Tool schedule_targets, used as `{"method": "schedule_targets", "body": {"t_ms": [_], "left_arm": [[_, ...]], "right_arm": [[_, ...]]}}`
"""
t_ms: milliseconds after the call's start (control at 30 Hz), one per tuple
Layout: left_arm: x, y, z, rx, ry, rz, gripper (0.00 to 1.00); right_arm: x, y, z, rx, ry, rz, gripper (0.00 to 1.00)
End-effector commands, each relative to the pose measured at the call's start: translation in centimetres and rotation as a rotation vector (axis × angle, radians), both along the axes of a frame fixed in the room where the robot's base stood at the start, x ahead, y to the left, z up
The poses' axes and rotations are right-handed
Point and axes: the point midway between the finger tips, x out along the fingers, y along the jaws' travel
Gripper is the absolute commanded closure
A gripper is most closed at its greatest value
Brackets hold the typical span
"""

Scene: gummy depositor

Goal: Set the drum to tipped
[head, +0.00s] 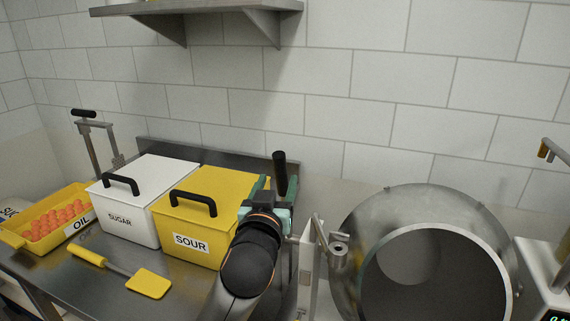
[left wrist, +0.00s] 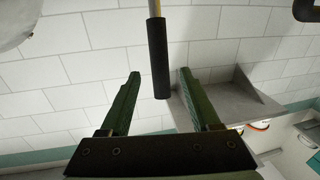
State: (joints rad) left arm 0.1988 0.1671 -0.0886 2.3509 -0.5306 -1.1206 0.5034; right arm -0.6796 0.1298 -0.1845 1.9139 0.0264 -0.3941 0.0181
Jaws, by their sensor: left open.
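The steel drum (head: 363,235) stands at the right in the head view, its round dark mouth facing toward me. A lever with a black grip (head: 280,172) stands upright to the left of the drum. My left gripper (head: 265,188) is open beside this grip, with its green fingers pointing up and away. In the left wrist view the black grip (left wrist: 158,62) hangs in line with the gap between the open fingers (left wrist: 159,76). I cannot tell whether either finger touches it. The lever's lower part is hidden behind my left arm. My right gripper is not in view.
A yellow SOUR bin (head: 185,222), a white SUGAR bin (head: 130,232) and a yellow OIL tray (head: 75,236) with orange balls stand on the steel table at left. A wall shelf (head: 225,6) hangs above. A machine with a display stands far right.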

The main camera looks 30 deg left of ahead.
Motion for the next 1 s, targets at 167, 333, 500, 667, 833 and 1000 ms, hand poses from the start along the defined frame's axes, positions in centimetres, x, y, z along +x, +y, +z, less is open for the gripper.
{"method": "schedule_targets", "body": {"t_ms": [167, 333, 500, 667, 833, 1000], "left_arm": [[3.3, 1.6, 0.2, 0.002, 0.0, 0.002, 0.37], [5.7, 2.7, 0.1, 0.002, 0.0, 0.001, 0.37], [7.0, 3.2, 0.0, 0.0, 0.0, 0.0, 0.37], [7.4, 3.3, 0.0, 0.0, 0.0, -0.001, 0.37], [7.4, 3.3, 0.0, 0.0, 0.0, -0.001, 0.37], [7.4, 3.3, 0.0, 0.0, 0.0, -0.001, 0.52]], "right_arm": [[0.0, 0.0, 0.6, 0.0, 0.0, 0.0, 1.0], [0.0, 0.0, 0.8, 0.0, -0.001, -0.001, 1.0], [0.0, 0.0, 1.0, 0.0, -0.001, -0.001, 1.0], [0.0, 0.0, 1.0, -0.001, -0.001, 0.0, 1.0], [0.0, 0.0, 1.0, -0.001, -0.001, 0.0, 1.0], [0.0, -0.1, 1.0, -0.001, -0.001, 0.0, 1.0]]}}
